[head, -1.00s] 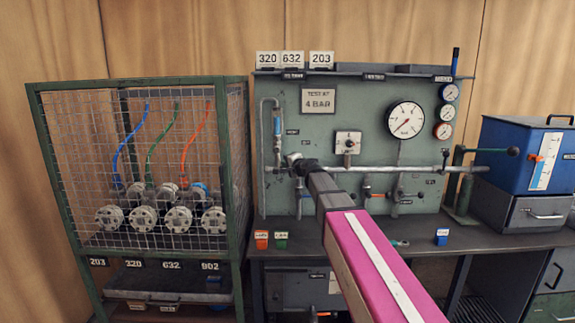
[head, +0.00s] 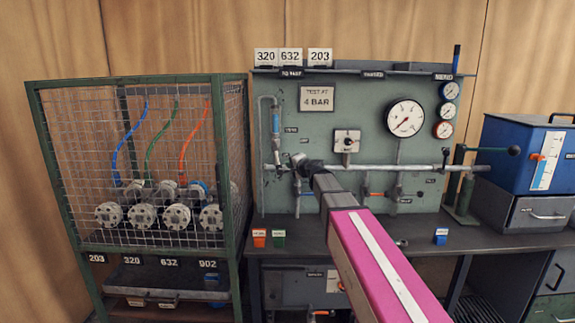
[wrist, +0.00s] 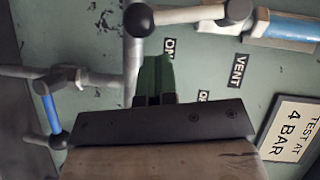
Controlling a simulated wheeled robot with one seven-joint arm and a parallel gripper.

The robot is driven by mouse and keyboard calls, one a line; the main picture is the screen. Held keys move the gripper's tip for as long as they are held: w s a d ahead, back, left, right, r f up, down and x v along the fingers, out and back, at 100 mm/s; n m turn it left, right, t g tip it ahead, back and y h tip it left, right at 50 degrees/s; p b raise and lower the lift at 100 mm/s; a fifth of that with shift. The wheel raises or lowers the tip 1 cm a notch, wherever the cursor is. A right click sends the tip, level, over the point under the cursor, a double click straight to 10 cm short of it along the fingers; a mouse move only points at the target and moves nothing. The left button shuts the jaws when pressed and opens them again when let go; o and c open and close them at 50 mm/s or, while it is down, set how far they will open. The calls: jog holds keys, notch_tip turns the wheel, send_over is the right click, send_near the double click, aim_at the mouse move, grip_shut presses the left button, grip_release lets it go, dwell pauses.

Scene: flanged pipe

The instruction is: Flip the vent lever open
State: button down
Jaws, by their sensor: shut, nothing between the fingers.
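The green test board (head: 350,100) carries a VENT label, readable in the wrist view (wrist: 237,71). A blue-handled lever (wrist: 48,110) with a dark end sits on a side pipe at the left of the wrist view. It also shows below the main pipe in the head view (head: 298,186). I cannot tell for certain whether it is the vent lever. My gripper (wrist: 155,62) is shut and empty, its fingers close to the main pipe (wrist: 134,65). In the head view my gripper (head: 303,165) is at the board's left part, partly hidden by my arm.
A light rod with a dark ball (wrist: 138,20) at its pipe end leads towards a blue tube (wrist: 285,28). A large gauge (head: 404,118) and a selector plate (head: 347,141) are on the board. A mesh cage (head: 140,160) with flanged parts stands left. A blue box (head: 520,150) stands right.

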aim_at(279, 164)
jog(key=w+d+r+v, duration=0.1)
jog(key=v, duration=1)
jog(key=w+a+f, duration=0.2)
jog(key=w+a, duration=0.7)
jog(key=shift+a, duration=0.4)
jog(key=shift+a+f, duration=0.35)
jog(key=shift+a, duration=0.25)
